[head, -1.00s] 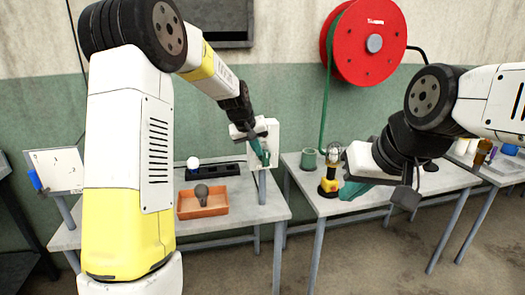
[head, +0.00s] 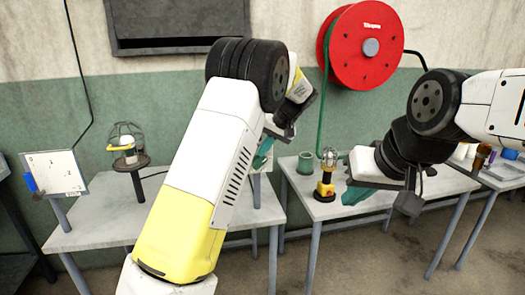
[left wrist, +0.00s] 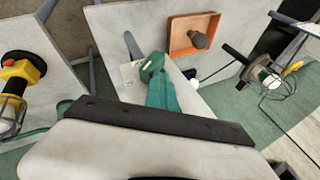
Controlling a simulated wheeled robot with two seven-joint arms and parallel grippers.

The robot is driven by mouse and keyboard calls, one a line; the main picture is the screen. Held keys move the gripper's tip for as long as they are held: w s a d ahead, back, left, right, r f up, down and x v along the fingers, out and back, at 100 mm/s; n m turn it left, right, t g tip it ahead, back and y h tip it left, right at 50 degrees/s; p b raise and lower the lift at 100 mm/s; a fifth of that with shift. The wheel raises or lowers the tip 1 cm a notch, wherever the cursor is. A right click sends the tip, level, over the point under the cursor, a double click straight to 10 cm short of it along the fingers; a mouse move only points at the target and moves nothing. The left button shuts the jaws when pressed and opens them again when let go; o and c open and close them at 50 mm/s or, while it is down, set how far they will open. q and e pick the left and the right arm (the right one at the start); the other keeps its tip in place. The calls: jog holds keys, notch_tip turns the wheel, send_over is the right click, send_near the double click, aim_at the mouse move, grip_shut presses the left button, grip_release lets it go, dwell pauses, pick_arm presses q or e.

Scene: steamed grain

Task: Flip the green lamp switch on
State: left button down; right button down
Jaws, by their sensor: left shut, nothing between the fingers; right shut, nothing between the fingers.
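My left gripper (head: 263,153) has shut teal fingers and is partly hidden by my left arm at the right end of the left table. In the left wrist view its fingers (left wrist: 168,88) reach toward a white panel (left wrist: 130,74), which shows beside them. A rounded green part (left wrist: 151,66) is at the fingertips; I cannot tell whether it is the switch or part of the fingers. The panel is mostly hidden in the head view (head: 256,190). My right gripper (head: 354,193) is shut above the right table, beside a yellow lamp with a red button (head: 325,188).
A caged lamp (head: 127,150) stands on the left table (head: 95,232). An orange tray (left wrist: 181,47) holds a dark bulb (left wrist: 200,41). A white board (head: 53,172) is at the far left.

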aim_at(266, 157)
pick_arm(q)
jog(key=y, duration=0.1)
jog(key=d+y, duration=0.1)
jog(key=y, duration=0.1)
jog(key=shift+w+d+f+m+g, duration=0.25)
jog(key=shift+d+f+m+g, duration=0.15)
jog(key=y, duration=0.2)
jog(key=shift+w+d+f+m+y, duration=0.15)
jog(key=shift+d+f+m+y, duration=0.15)
jog(key=shift+d+f+y, duration=0.1)
jog(key=shift+d, duration=0.1)
jog(key=shift+d+f, duration=0.15)
jog(key=shift+f, duration=0.05)
